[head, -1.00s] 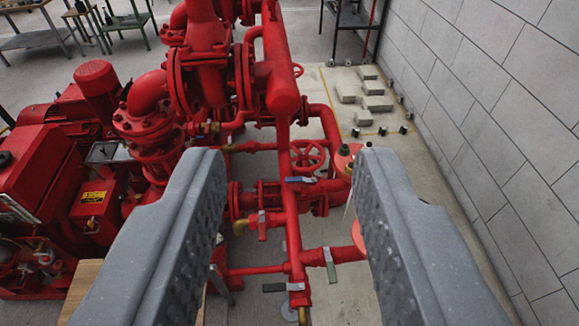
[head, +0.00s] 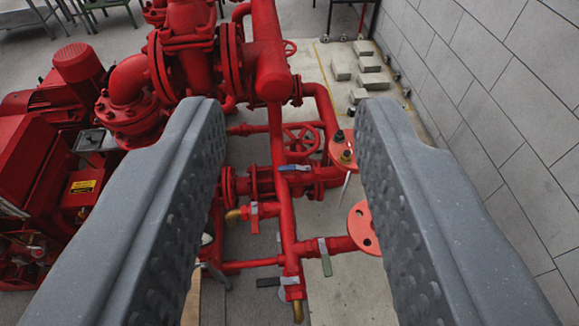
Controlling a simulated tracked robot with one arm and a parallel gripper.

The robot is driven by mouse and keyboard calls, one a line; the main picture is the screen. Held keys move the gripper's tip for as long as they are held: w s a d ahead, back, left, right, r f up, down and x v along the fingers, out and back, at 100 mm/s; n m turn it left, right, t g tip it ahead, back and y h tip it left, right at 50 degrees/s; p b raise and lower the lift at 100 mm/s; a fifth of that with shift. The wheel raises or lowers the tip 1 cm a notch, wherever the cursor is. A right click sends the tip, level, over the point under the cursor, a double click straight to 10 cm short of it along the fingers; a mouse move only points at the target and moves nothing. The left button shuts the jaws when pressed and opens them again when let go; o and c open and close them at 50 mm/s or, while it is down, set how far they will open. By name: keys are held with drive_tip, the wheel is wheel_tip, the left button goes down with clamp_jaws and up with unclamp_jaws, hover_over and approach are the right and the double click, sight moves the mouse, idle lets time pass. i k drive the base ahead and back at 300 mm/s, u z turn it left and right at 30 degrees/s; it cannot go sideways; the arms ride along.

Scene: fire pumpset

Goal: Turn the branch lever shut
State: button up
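Several small levers sit on the red pipework, and I cannot tell for sure which is the branch lever. A grey lever (head: 325,258) hangs across the short side branch that leads to a red flange (head: 356,240). A blue-handled lever (head: 294,168) lies across the vertical pipe above it. A dark lever (head: 268,282) lies at the low end of the pipe, by a brass fitting. My gripper (head: 290,112) is open and empty, its two grey fingers framing the pipework without visible contact.
A red handwheel (head: 301,139) and an upper round flange (head: 344,150) stand close to the levers. A red engine and pump (head: 75,130) fill the left. A grey block wall (head: 500,90) bounds the right. Bare floor (head: 350,290) lies right of the low pipe.

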sight(288, 168)
drive_tip(key=z, duration=0.45)
drive_tip(key=i, duration=0.95)
drive_tip(key=u, duration=0.15)
